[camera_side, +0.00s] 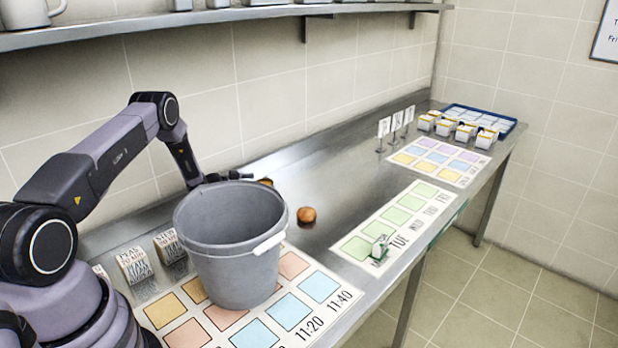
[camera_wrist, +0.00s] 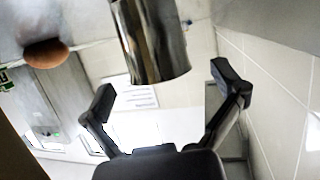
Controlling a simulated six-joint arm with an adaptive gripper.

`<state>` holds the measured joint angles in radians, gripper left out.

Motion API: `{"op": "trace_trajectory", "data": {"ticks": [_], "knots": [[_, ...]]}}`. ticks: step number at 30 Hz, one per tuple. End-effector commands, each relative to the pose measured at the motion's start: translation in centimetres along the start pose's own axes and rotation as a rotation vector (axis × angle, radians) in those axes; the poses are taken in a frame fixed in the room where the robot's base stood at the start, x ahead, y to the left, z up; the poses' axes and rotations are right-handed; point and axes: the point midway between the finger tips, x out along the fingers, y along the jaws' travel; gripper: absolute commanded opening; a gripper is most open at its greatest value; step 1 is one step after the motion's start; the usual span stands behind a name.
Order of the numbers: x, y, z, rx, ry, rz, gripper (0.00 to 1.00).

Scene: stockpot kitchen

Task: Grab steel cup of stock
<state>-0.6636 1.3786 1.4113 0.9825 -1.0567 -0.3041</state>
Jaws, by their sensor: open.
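A shiny steel cup (camera_wrist: 152,45) shows in the wrist view at the top middle, a smooth metal cylinder. It lies ahead of my gripper (camera_wrist: 168,94), whose two fingers are spread apart with nothing between them. The cup appears clear of both fingers. In the side view, the cup is not visible and my gripper is mostly hidden behind the big grey bucket (camera_side: 232,240); only part of my wrist shows above its rim. Any stock in the cup cannot be seen.
A brown round item (camera_side: 306,215) lies right of the bucket and also shows in the wrist view (camera_wrist: 46,53). Label blocks (camera_side: 134,264) stand left of the bucket. Colored mats (camera_side: 404,212) lie along the counter (camera_side: 335,185). A blue tray (camera_side: 478,118) sits at the far end.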

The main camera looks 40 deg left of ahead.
Motion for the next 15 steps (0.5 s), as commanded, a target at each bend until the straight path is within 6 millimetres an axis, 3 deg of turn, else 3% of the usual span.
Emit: {"op": "trace_trajectory", "data": {"ticks": [4, 11, 15], "knots": [[1.7, 0.0, 0.0, 0.001, -0.001, 0.000, 0.94], [1.9, 0.0, 0.0, -0.001, -0.002, -0.001, 0.94], [1.9, 0.0, 0.0, 0.000, -0.001, -0.001, 0.80]]}}
